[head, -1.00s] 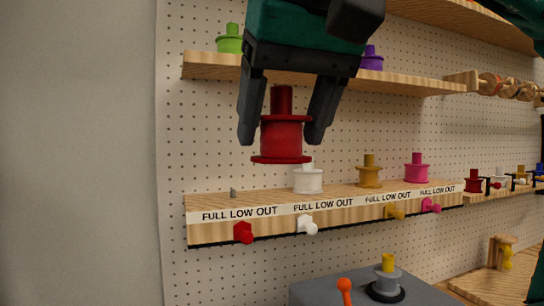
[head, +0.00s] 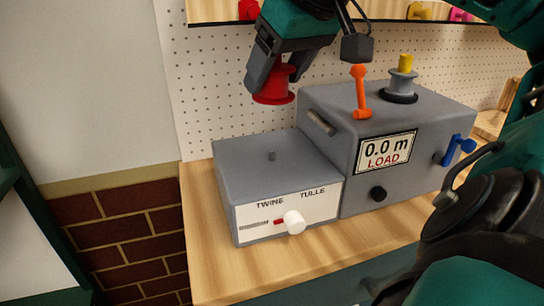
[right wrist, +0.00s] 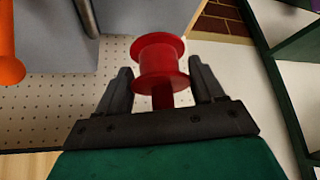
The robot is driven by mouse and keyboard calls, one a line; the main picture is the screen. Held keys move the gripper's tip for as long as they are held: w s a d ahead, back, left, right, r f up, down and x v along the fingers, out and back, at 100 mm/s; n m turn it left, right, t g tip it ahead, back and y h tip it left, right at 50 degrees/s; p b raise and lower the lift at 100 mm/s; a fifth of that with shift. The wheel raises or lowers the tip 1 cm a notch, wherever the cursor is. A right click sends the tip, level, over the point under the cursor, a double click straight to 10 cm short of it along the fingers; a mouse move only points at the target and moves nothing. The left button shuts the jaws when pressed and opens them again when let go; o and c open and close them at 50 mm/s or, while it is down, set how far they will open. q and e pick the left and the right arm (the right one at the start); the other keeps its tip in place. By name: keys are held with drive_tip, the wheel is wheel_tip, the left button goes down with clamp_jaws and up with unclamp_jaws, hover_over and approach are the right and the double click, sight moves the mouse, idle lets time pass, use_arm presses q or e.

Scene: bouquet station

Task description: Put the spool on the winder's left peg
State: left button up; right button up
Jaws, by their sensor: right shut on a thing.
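My right gripper (head: 274,78) is shut on the red spool (head: 272,88), with its fingers on either side. In the right wrist view, the red spool (right wrist: 160,58) sits between the fingertips of this gripper (right wrist: 161,80). The winder (head: 335,120) is a grey machine reading "0.0 m LOAD". A grey spool with a yellow top (head: 403,80) stands on the winder's taller right part. My left gripper is not in view.
An orange lever (head: 360,92) rises from the taller part, right of my gripper. A white knob (head: 294,222) marked TWINE and TULLE, a black knob (head: 378,194) and a blue crank (head: 458,149) stick out in front. The wooden bench (head: 205,255) is clear at left.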

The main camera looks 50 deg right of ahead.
wheel_tip(320, 180, down, 7)
drive_tip(key=b, duration=0.3)
drive_tip(key=shift+w+a+b, duration=0.1)
drive_tip(key=shift+b, duration=0.3)
wheel_tip(320, 180, down, 3)
drive_tip(key=shift+f+b, duration=0.15)
drive_tip(key=shift+b, duration=1.1)
drive_tip(key=shift+f, duration=0.35)
drive_tip(key=shift+r, duration=0.1)
drive_tip(key=shift+f+b, duration=0.25)
drive_tip(key=shift+b, duration=0.1)
drive_tip(key=o, duration=1.1)
drive_tip(key=shift+r, duration=0.1)
drive_tip(key=shift+c, duration=0.2)
